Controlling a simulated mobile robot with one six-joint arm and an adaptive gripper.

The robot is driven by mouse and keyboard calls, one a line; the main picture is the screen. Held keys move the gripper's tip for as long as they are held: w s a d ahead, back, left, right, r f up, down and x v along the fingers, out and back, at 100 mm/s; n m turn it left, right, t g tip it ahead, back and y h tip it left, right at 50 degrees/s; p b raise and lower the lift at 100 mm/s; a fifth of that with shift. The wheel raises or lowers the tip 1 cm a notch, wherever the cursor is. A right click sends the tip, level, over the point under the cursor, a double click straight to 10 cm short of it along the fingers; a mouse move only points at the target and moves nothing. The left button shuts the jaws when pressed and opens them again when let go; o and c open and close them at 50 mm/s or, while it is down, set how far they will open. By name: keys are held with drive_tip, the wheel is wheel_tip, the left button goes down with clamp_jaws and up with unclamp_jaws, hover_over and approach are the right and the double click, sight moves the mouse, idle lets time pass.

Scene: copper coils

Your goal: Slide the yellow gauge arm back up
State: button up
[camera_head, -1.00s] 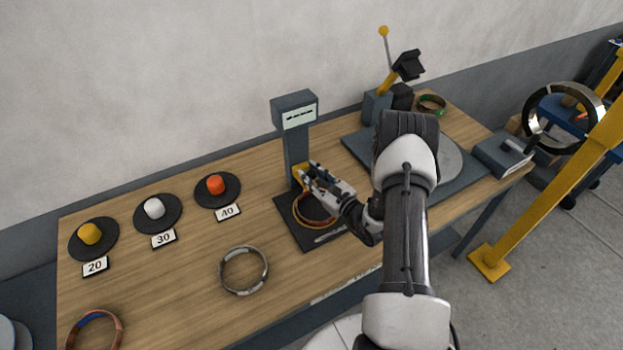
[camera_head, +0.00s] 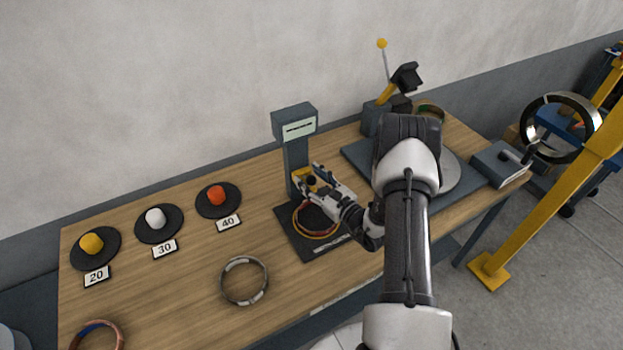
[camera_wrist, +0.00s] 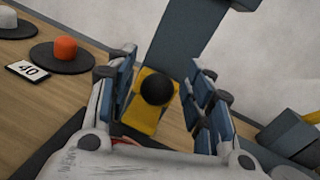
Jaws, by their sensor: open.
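The yellow gauge arm (camera_head: 301,186) is on the grey gauge post (camera_head: 294,155), low down, just above the coil on the black base. In the wrist view the yellow gauge arm (camera_wrist: 149,116) has a round black knob (camera_wrist: 157,90) facing me. My gripper (camera_head: 316,178) is at the gauge arm. In the wrist view my gripper (camera_wrist: 165,85) is open, with one blue-padded finger on each side of the knob and visible gaps between. A thin coil (camera_head: 312,233) lies on the black base (camera_head: 300,246), partly hidden by my arm.
Yellow, white and orange knobs on black discs (camera_head: 218,200) stand to the left with number cards. A grey coil (camera_head: 244,281) lies in front. A grey turntable unit with a yellow-tipped lever (camera_head: 382,44) stands to the right, partly behind my arm.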

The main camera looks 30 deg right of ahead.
drive_tip(key=v, duration=1.2)
